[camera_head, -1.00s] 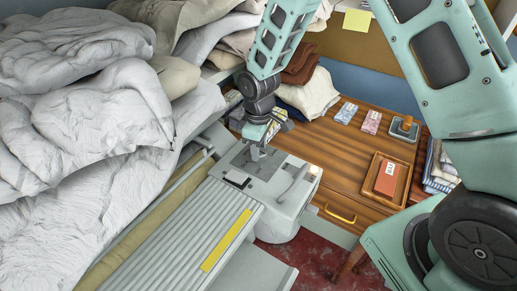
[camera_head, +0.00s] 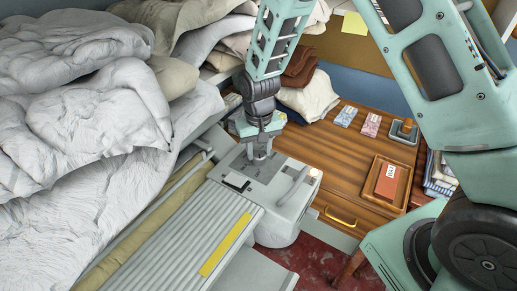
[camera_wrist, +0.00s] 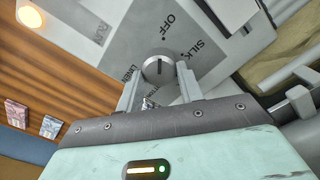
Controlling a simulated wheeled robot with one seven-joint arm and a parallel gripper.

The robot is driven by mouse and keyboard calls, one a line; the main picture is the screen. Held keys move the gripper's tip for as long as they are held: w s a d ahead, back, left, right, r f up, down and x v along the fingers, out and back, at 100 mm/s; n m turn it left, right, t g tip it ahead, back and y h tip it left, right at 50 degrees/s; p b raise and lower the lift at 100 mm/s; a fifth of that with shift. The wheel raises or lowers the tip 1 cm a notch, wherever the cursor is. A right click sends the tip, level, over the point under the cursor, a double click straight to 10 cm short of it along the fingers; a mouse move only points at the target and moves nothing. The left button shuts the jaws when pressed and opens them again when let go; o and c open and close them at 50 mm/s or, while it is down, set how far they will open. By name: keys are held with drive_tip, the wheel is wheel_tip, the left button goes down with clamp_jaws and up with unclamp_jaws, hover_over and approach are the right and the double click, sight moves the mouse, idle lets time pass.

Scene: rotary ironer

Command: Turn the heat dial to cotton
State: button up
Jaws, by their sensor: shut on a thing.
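The heat dial (camera_wrist: 158,66) is a round grey knob with a dark line on its face, on the grey control panel (camera_wrist: 125,45) of the ironer. In the wrist view, OFF and SILK show beside it. Other lettering, partly covered by my fingers, seems to include LINEN near the left finger; the cotton mark is not clearly legible. I cannot tell which mark the line points to. My gripper (camera_wrist: 158,88) is shut on the dial, one finger on each side. In the head view my gripper (camera_head: 259,155) points down at the panel and hides the dial.
The ironer's ribbed grey top (camera_head: 205,225) with a yellow strip (camera_head: 225,245) lies in front. White bedding (camera_head: 90,130) is heaped at left. A wooden cabinet (camera_head: 335,170) behind holds a tray (camera_head: 404,192) and small packets. A lit round lamp (camera_wrist: 30,15) is near the panel's corner.

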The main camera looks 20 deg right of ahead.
sight(259, 153)
drive_tip(key=shift+m, duration=0.6)
drive_tip(key=o, duration=1)
wheel_tip(259, 153, up, 7)
drive_tip(key=shift+r+b, duration=0.1)
drive_tip(key=shift+b, duration=0.55)
drive_tip(key=shift+r, duration=0.15)
